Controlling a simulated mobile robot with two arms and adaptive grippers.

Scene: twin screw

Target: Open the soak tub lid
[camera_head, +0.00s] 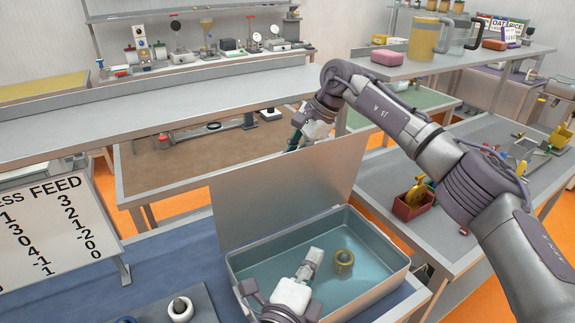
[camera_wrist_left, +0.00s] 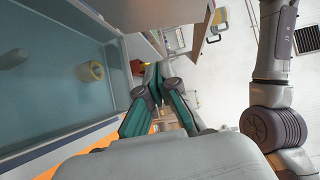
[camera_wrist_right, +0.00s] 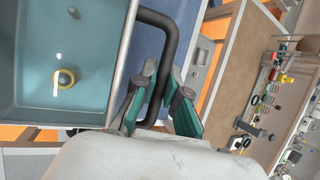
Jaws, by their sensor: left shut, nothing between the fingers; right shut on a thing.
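The soak tub (camera_head: 398,268) is a grey-blue open box on the front bench. Its flat grey lid (camera_head: 280,195) stands raised at the tub's back edge, leaning away. My right gripper (camera_head: 293,143) is behind the top of the lid. In the right wrist view it (camera_wrist_right: 160,78) is shut on a dark bent handle (camera_wrist_right: 163,22). My left gripper (camera_head: 311,260) is over the tub, and its fingers look shut and empty in the left wrist view (camera_wrist_left: 158,78). A yellowish ring (camera_head: 344,258) lies in the tub.
A sign board (camera_head: 45,230) stands on the blue bench top at left. A small red bin (camera_head: 413,203) sits on the grey side bench at right. A long grey shelf (camera_head: 150,108) runs behind the lid. A white ring-shaped thing (camera_head: 180,308) is at the front left.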

